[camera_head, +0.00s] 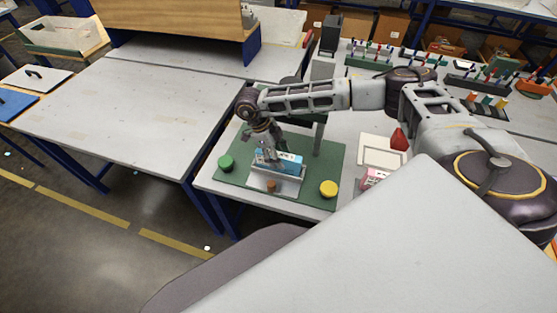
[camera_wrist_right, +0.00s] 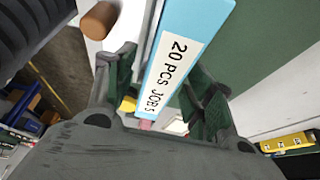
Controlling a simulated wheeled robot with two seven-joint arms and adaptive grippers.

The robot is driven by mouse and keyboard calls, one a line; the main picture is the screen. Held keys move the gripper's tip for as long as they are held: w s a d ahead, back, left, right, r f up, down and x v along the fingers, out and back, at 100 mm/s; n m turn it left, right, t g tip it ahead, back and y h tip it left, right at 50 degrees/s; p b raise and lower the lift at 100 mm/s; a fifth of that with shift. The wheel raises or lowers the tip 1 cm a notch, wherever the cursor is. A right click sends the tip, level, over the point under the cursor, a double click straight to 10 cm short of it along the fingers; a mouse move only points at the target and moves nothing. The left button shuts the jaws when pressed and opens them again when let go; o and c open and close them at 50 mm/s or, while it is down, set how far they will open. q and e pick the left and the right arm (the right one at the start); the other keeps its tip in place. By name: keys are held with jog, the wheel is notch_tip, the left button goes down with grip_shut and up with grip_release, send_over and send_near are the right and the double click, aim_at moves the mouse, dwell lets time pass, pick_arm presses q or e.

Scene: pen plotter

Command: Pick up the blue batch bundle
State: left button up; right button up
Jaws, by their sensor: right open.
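The blue batch bundle (camera_head: 292,160) is a light blue block seated in a white and grey holder (camera_head: 288,188) on a green base plate (camera_head: 227,178). In the right wrist view the blue bundle (camera_wrist_right: 200,22) shows a white label reading "20 PCS JOBS". My right gripper (camera_head: 269,158) is at the bundle, coming from above and behind. In the right wrist view its dark fingers (camera_wrist_right: 165,78) are spread, one on each side of the bundle. I cannot tell whether they touch it. My left gripper is not in view.
A green knob (camera_head: 225,162), a yellow knob (camera_head: 328,188) and a brown knob (camera_head: 271,186) stand around the holder. The grey table (camera_head: 120,105) at left is mostly clear.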

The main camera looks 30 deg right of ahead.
jog(key=shift+f, duration=0.1)
jog(key=shift+c, duration=0.2)
grip_shut()
dwell(0.4)
